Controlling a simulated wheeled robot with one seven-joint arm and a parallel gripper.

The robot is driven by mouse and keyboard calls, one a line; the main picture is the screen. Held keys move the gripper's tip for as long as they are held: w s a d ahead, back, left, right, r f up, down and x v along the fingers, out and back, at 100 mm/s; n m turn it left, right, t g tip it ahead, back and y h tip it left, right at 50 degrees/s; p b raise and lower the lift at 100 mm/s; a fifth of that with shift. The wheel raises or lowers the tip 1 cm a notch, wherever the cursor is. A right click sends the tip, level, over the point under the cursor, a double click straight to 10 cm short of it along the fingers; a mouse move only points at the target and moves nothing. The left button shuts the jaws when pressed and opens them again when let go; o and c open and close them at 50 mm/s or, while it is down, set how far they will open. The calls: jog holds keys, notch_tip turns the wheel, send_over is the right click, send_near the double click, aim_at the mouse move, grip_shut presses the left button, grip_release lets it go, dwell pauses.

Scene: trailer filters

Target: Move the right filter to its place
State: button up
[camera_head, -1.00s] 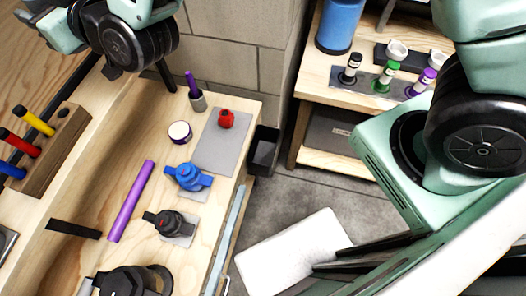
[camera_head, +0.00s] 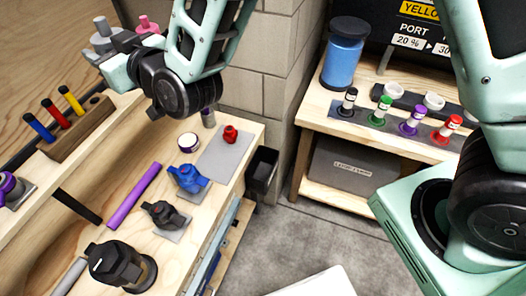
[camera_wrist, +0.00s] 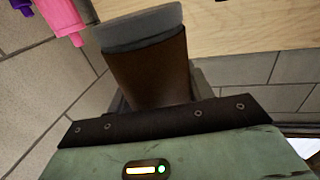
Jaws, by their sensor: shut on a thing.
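My gripper (camera_head: 122,50) is at the top left in the head view, raised above the bench. It is shut on a filter (camera_head: 104,38), which shows grey there. In the wrist view the held filter (camera_wrist: 150,65) is a dark brown cylinder with a grey rim, tilted a little; its lower part is hidden by the gripper. I cannot tell from these frames which place belongs to it. On the bench stand a large black housing (camera_head: 122,265), a small black valve (camera_head: 163,214) and a blue valve (camera_head: 187,178).
A pink part (camera_head: 148,25) is close behind the gripper; pink also shows in the wrist view (camera_wrist: 62,18). The wooden bench (camera_head: 95,180) holds a purple tube (camera_head: 135,195) and a red knob (camera_head: 230,134). A block wall (camera_head: 265,60) stands behind. A shelf (camera_head: 310,110) with bottles is on the right.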

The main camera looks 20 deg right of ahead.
jog(key=w+d+f+m+t+h, duration=0.1)
jog(key=w+d+f+m+h, duration=0.1)
jog(key=d, duration=1.2)
jog(key=w+d+f+m+t+h, duration=0.1)
jog(key=w+d+f+h, duration=0.3)
jog(key=d, duration=1)
jog(key=w+d+f+m+t+h, duration=0.1)
jog(key=w+d+f+m+h, duration=0.2)
jog(key=d+f, duration=0.4)
jog(key=shift+w+d+f+m+h, duration=0.15)
jog(key=shift+d+m+h, duration=0.1)
jog(key=shift+d, duration=1.05)
jog(key=shift+s+d+f+m+h, duration=0.15)
jog(key=shift+d+h, duration=0.15)
jog(key=shift+d, duration=1.05)
jog(key=shift+w+d+f+m+h, duration=0.15)
jog(key=shift+d+m+h, duration=0.1)
jog(key=shift+d, duration=1.05)
jog(key=shift+a+f, duration=0.15)
jog(key=shift+f, duration=0.1)
